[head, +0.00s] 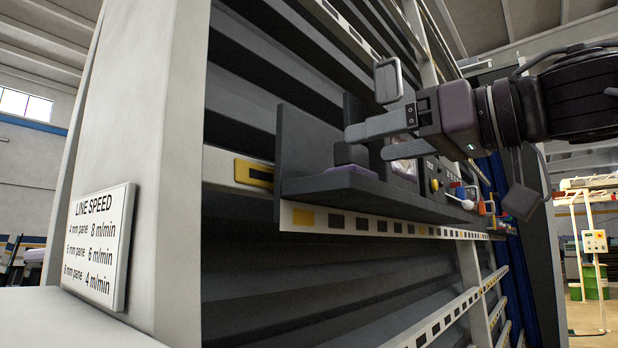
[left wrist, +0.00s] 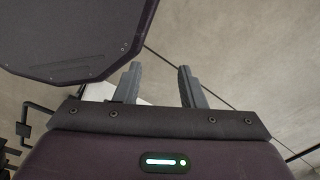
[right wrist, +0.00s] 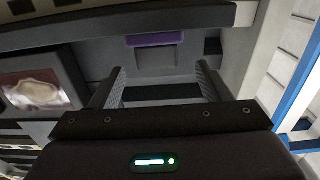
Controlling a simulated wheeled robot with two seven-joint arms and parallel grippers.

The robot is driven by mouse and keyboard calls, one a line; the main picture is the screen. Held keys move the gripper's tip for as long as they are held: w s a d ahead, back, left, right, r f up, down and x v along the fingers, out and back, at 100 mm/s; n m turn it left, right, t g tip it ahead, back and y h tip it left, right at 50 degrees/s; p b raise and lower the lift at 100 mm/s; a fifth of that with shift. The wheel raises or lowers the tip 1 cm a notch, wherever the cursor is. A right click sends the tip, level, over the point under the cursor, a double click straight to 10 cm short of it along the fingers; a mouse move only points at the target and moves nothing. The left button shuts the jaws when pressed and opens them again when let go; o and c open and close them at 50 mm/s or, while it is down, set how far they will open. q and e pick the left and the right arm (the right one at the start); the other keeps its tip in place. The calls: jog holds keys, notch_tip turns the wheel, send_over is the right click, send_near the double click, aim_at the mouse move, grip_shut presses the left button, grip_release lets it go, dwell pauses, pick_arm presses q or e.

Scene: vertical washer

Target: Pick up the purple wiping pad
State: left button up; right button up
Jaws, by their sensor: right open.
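The purple wiping pad (head: 350,171) lies in the left compartment of a dark shelf tray (head: 300,150), with a dark block-shaped handle (head: 350,153) on top. Its purple edge also shows in the right wrist view (right wrist: 163,40), beyond the fingertips. My right gripper (head: 372,142) is open, its fingers close to the handle and partly overlapping the tray in the head view. In the right wrist view (right wrist: 160,75) nothing is clearly held between the fingers. My left gripper (left wrist: 158,80) shows only in its wrist view, open and empty, pointing toward the ceiling.
Buttons and small coloured items (head: 465,195) are further right along the tray. A pale column with a line-speed sign (head: 98,247) stands at the left. Rails run below the tray.

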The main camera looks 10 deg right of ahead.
aim_at(340, 148)
jog(key=shift+w+a+r, duration=0.1)
jog(key=shift+w+a, duration=0.1)
jog(key=shift+w, duration=0.05)
jog(key=shift+w+a+r+p, duration=0.35)
jog(key=shift+w+a+p, duration=0.3)
jog(key=shift+p, duration=0.4)
jog(key=p+x, duration=0.2)
jog(key=x, duration=0.2)
jog(key=shift+w+d, duration=0.1)
jog(key=shift+w, duration=0.1)
jog(key=shift+w+a, duration=0.25)
jog(key=shift+s+f, duration=0.1)
jog(key=shift+s+d, duration=0.1)
jog(key=shift+d, duration=0.05)
jog(key=c, duration=1)
pick_arm(q)
jog(key=r, duration=0.4)
jog(key=shift+s+d, duration=0.2)
jog(key=shift+s, duration=0.05)
pick_arm(e)
jog(key=shift+c, duration=0.3)
